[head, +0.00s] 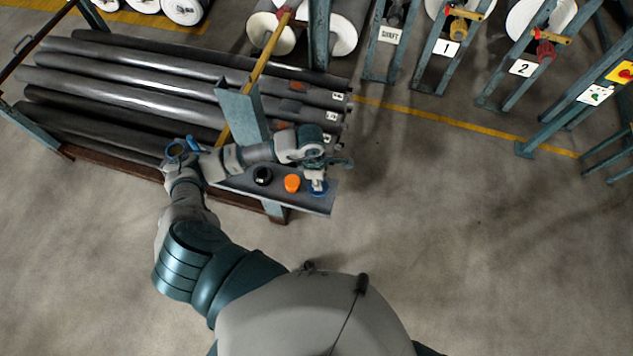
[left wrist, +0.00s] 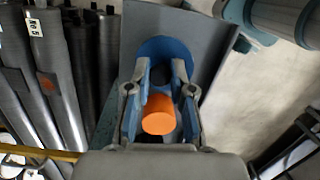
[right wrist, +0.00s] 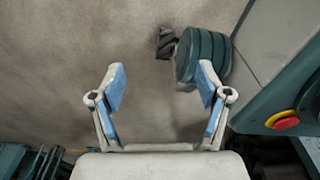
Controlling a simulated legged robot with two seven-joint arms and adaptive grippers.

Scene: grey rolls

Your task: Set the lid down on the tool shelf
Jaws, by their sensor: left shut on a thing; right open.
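The tool shelf (head: 318,203) is a grey plate at the front end of the rack. It also shows in the left wrist view (left wrist: 208,35). My left gripper (head: 316,178) points down over its right end, shut on the blue round lid (head: 318,189). In the left wrist view the lid (left wrist: 152,46) shows as a blue disc at the fingertips, partly hidden by the fingers. I cannot tell whether it touches the shelf. My right gripper (right wrist: 160,90) is open and empty above bare floor, outside the head view.
An orange cap (head: 292,183) stands on the shelf just left of the lid, and a black one (head: 262,176) stands further left. Long dark rolls (head: 150,75) lie on the rack behind. An upright plate (head: 240,112) rises behind the shelf. Floor to the right is clear.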

